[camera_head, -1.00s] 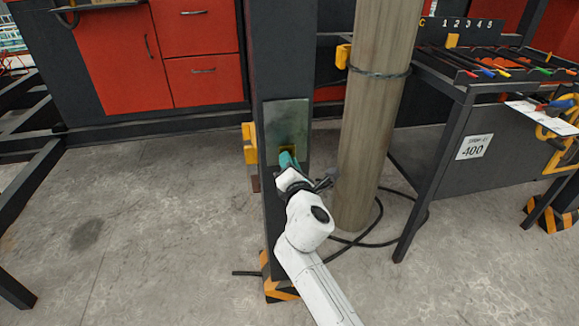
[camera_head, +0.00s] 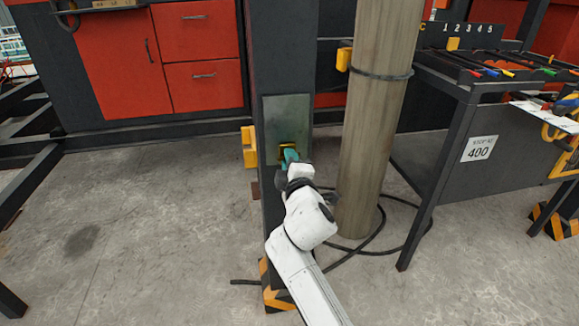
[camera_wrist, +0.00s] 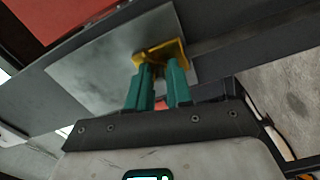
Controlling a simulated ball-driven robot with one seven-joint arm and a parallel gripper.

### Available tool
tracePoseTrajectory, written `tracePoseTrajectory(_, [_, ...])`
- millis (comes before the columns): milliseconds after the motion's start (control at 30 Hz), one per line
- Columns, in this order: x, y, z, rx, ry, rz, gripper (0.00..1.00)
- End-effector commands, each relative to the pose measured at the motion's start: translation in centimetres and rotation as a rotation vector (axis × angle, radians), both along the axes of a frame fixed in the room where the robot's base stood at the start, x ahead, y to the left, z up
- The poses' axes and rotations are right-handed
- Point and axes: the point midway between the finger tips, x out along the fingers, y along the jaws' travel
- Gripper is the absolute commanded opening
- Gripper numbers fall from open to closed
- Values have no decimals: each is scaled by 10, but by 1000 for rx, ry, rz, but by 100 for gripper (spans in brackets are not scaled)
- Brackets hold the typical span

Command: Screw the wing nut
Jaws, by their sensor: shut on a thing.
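The yellow wing nut (camera_wrist: 160,54) sits against a grey metal plate (camera_wrist: 90,70) in the wrist view. In the head view the wing nut (camera_head: 289,150) is a small yellow shape low on the plate (camera_head: 287,112), which is fixed to a dark upright post. My gripper (camera_wrist: 160,72), with teal fingers, is shut on the wing nut. In the head view my gripper (camera_head: 289,158) meets the plate from the front, and my wrist hides part of the post. The bolt or thread behind the nut is hidden.
A round wooden-looking column (camera_head: 378,120) stands close to the right of the post. A yellow bracket (camera_head: 249,147) juts from the post's left side. Black cable (camera_head: 370,243) lies on the floor. A tool bench (camera_head: 470,90) stands at the right. The floor at the left is open.

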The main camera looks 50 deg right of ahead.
Motion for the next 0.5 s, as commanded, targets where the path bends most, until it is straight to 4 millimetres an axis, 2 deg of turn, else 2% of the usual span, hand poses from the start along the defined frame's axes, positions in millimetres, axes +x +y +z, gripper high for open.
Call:
tracePoseTrajectory(33, [0,0,-4,36,-22,-1,0])
tracePoseTrajectory(500, [-1,0,-4,407,-271,-1,0])
